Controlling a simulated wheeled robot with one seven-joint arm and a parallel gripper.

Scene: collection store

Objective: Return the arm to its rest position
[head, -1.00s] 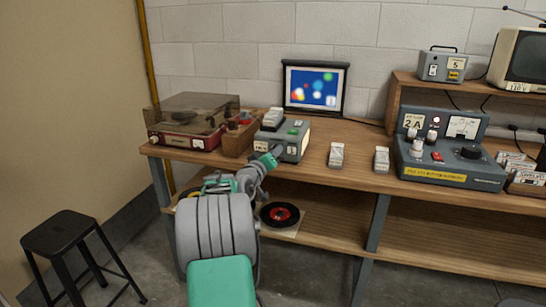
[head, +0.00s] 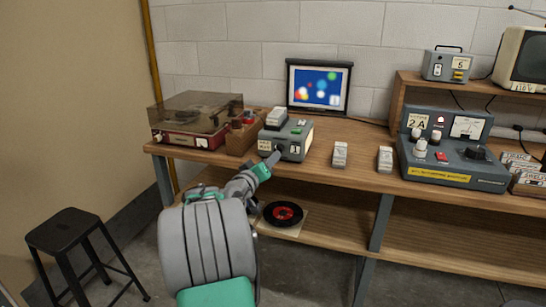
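My arm reaches up from the lower left of the head view, in front of the workbench. My gripper (head: 274,157) is at the arm's far end, close to the front face of a grey device (head: 294,143) with a green button on top. I cannot tell whether the gripper touches it. The fingers are small and dark here, and whether they are open or shut does not show. No held object is visible.
The wooden workbench (head: 360,177) carries a record player (head: 195,120), a wooden box, two small pale boxes (head: 340,154) and a grey control unit (head: 452,157). A record (head: 283,214) lies on the lower shelf. A black stool (head: 68,232) stands left; floor between is clear.

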